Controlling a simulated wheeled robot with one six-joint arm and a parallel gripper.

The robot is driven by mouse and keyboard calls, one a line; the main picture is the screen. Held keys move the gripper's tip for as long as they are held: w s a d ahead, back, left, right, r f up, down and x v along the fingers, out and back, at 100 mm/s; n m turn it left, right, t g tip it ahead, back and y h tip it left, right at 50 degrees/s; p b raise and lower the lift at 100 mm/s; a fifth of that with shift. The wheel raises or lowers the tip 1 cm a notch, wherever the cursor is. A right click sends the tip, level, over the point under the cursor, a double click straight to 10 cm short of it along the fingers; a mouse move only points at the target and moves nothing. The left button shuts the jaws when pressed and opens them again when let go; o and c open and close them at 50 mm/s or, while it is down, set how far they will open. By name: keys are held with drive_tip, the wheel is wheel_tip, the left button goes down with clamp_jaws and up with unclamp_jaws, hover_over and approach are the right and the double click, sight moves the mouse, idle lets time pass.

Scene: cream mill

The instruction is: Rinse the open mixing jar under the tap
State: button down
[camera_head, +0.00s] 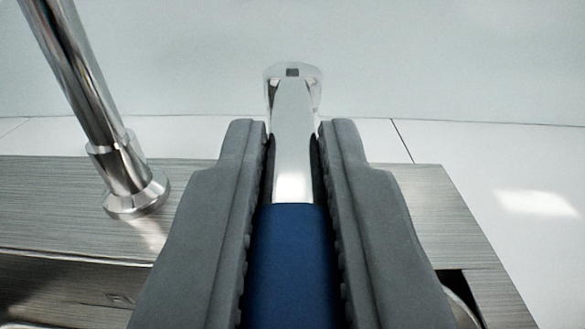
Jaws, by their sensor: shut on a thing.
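My gripper (292,150) is shut on a blue-ended lever (290,265), one grey ribbed finger on each side. The lever has a bright metal neck that runs away from me to a rounded chrome head with a small dark square mark. It looks like the tap's handle, though its mounting is hidden. A slanting chrome pipe (85,90), which looks like part of the tap, stands on a round base at the left. The open mixing jar is not in view.
A brushed metal sink rim (60,215) crosses behind my fingers, with a darker recess at the lower left. A pale tiled surface (520,200) lies to the right and behind. The chrome pipe stands close to the left of my gripper.

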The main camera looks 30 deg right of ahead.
drive_tip(key=shift+s+d+r+n+t+y, duration=0.15)
drive_tip(key=shift+d+n+t+y, duration=0.2)
drive_tip(key=shift+y, duration=0.2)
drive_tip(key=shift+s+d+f+n+t+y, duration=0.1)
drive_tip(key=shift+d+n+t+y, duration=0.15)
drive_tip(key=shift+n+y, duration=0.25)
drive_tip(key=shift+y, duration=0.25)
drive_tip(key=c, duration=1.4)
unclamp_jaws()
drive_tip(key=v, duration=1.7)
drive_tip(key=shift+s+a, duration=0.2)
